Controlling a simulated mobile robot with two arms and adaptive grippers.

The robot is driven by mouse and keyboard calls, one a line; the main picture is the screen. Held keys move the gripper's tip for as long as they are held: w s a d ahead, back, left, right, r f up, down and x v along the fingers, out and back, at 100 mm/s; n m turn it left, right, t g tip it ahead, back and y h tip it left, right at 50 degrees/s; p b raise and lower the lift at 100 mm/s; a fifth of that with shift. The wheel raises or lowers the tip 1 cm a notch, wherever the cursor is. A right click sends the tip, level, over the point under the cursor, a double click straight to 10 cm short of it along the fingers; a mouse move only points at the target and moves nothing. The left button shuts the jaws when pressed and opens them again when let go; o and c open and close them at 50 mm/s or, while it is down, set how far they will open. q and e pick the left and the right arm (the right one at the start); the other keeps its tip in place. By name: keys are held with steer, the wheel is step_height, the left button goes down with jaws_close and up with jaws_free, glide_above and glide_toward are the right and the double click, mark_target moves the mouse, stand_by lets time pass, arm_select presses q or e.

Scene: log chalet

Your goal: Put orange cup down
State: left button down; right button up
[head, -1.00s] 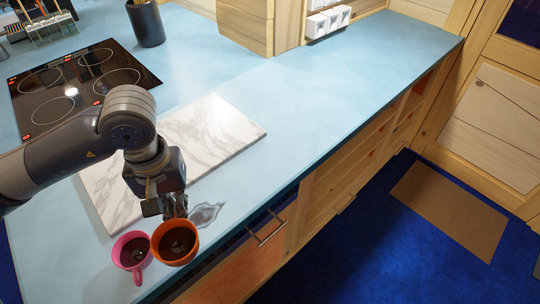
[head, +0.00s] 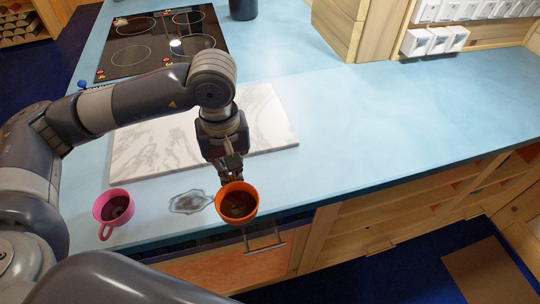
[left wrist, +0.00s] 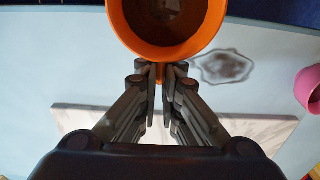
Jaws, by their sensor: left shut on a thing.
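The orange cup (head: 237,203) holds a dark brown content and is at the counter's front edge in the head view. My left gripper (head: 228,180) is shut on it from the far side. In the left wrist view the orange cup (left wrist: 168,28) is at the top, and the fingertips of my left gripper (left wrist: 160,82) close on its handle. I cannot tell whether the cup's base touches the counter. My right gripper is not in view.
A pink cup (head: 114,207) stands on the blue counter (head: 350,110) at the left. A dark ring-shaped stain (head: 190,201) lies between the cups. A white marble board (head: 160,150) lies behind. A black cooktop (head: 185,42) is farther back. The counter to the right is clear.

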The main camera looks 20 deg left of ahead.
arm_select(q)
steer(key=w, duration=0.2)
steer(key=w+d+p, duration=0.1)
steer(key=w, duration=0.1)
steer(key=shift+w, duration=0.1)
steer(key=w+p, duration=0.1)
steer(key=w, duration=0.1)
steer(key=w+d, duration=0.1)
steer(key=w, duration=0.2)
steer(key=w+d+f+p, duration=0.1)
steer(key=w, duration=0.2)
steer(key=shift+p, duration=0.35)
step_height(320, 180, down, 3)
steer(key=shift+r+p, duration=0.15)
steer(key=shift+p, duration=0.8)
steer(key=shift+f, duration=0.45)
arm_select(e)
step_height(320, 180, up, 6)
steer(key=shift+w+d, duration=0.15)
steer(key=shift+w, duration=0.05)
